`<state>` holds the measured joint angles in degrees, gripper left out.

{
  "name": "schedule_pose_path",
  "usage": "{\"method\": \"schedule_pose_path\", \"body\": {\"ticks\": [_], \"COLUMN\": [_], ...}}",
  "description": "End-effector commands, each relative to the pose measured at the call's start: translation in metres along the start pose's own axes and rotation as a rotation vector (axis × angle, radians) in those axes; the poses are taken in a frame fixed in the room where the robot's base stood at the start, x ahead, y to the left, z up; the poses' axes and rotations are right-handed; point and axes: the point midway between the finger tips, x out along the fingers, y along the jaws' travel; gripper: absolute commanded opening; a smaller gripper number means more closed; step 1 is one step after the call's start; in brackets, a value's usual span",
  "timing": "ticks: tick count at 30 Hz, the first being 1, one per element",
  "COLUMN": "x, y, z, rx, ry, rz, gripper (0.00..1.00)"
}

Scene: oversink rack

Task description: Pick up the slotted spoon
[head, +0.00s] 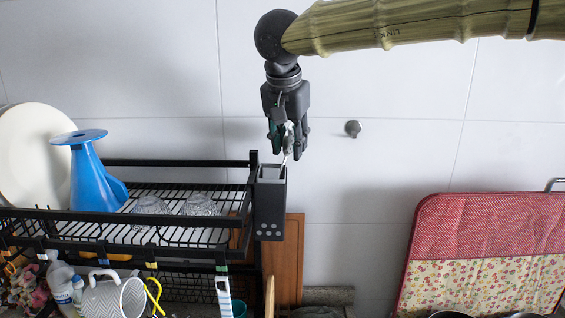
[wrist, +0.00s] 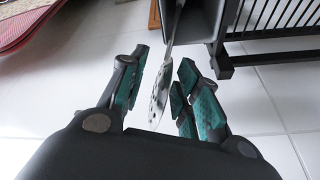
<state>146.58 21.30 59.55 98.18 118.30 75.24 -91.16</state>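The slotted spoon (wrist: 158,97) stands head-up, its thin handle running down into the dark utensil holder (head: 270,205) on the rack's right end. The head view shows the pale spoon (head: 289,138) just above the holder. My gripper (head: 286,151) points down over the holder, with its fingers on either side of the spoon's head. In the wrist view my gripper (wrist: 164,64) is open, with green-padded fingers. A gap shows between the spoon and the left finger; the spoon looks nearer the right pads. The handle's lower end is hidden inside the holder.
The black dish rack (head: 140,240) holds a white plate (head: 35,150), a blue funnel-like piece (head: 88,180) and glass bowls (head: 200,206). A wooden board (head: 293,262) stands behind the holder. A red patterned mat (head: 480,245) leans at right. The tiled wall is close behind.

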Motion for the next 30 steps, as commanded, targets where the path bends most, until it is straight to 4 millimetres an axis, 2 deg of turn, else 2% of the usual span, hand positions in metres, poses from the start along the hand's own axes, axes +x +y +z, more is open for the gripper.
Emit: {"method": "schedule_pose_path", "body": {"ticks": [8,13,14,25,30], "x": [0.003,0.002,0.002,0.002,-0.009], "y": [0.000,0.000,0.000,0.000,-0.001], "z": [0.000,0.000,0.000,0.000,-0.005], "rx": [0.000,0.000,0.000,0.000,0.002], "ry": [0.000,0.001,0.001,0.001,0.002], "rz": [0.000,0.000,0.000,0.000,-0.001], "gripper": [0.32,0.03,0.00,0.00,0.00]}}
